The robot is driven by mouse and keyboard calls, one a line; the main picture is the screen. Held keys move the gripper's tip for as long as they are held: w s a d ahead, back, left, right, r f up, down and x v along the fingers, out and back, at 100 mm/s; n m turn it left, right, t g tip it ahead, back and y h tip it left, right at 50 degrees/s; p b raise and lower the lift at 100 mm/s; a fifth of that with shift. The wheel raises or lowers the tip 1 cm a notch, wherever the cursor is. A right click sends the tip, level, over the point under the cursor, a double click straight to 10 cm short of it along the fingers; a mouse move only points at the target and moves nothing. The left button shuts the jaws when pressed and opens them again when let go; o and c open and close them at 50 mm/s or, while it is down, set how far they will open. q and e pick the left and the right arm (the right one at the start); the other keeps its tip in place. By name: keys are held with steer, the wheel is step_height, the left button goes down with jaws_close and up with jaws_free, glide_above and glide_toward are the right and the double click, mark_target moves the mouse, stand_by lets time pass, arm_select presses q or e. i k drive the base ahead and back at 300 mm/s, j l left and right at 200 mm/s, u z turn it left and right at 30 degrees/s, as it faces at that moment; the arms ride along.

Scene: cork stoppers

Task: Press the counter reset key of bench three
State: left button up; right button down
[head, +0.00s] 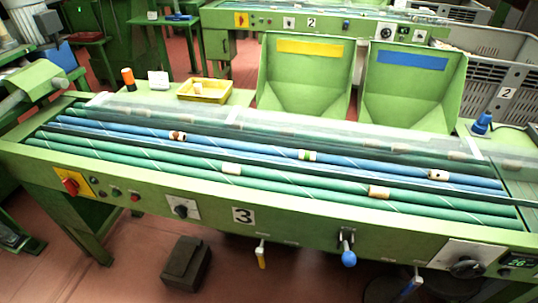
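Bench three (150,190) is a long green bench with a "3" plate (243,215) on its front panel. A counter display (519,262) with green digits, apparently 26, sits at the far right end of that panel. A small dark round part (504,272) lies just below and left of the display; I cannot tell whether it is the reset key. A large black rotary knob (466,267) on a pale plate is to its left. Neither of my grippers shows in the head view.
The panel also carries a red rotary switch (70,186), a black selector (181,210) and a blue-knobbed lever (348,258). Cork stoppers lie on green and blue rollers under a clear cover (290,130). A dark box (186,263) stands on the floor in front.

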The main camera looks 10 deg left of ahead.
mark_target(504, 274)
steer(key=u, duration=0.5)
steer(key=z, duration=2.5)
steer(key=u, duration=2.5)
steer(key=z, duration=2.25)
